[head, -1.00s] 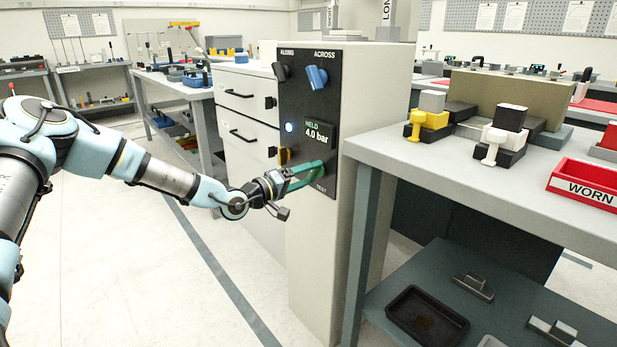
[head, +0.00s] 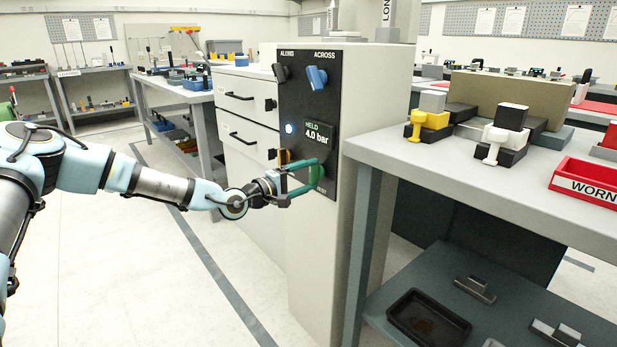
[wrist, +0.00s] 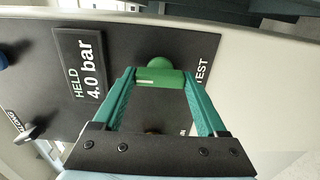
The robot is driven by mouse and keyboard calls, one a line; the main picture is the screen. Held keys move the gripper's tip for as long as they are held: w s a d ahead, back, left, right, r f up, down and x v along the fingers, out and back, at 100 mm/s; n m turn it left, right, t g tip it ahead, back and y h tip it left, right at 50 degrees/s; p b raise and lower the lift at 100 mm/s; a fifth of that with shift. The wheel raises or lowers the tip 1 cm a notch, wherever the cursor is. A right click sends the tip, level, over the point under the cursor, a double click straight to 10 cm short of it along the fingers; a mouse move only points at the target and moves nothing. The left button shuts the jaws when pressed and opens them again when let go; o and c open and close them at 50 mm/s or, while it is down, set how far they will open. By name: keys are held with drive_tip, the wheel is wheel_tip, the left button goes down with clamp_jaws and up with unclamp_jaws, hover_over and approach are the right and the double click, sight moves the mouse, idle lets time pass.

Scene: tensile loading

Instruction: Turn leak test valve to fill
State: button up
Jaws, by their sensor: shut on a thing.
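The black panel (head: 307,105) on the front of a pale cabinet carries a display (head: 320,136) reading HELD 4.0 bar. A green valve handle (head: 316,177) sits low on the panel beside the word TEST. My gripper (head: 313,173) has its teal fingers on either side of this handle. In the wrist view, my gripper (wrist: 159,77) is shut on the green handle (wrist: 158,78), which lies crosswise between the fingertips with a pale mark on its near face. The display (wrist: 87,70) shows to the left there. Some lettering below the handle is hidden by the gripper.
A blue knob (head: 316,77) and a black knob (head: 282,73) are higher on the panel, with a lit white lamp (head: 289,127) below. An orange part (head: 284,156) sits left of my fingers. A grey bench (head: 450,165) stands close on the right. Floor on the left is open.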

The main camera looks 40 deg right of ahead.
drive_tip(key=o, duration=1.3)
drive_tip(key=a, duration=1.1)
drive_tip(key=shift+w+b, duration=0.35)
drive_tip(key=shift+f, duration=0.15)
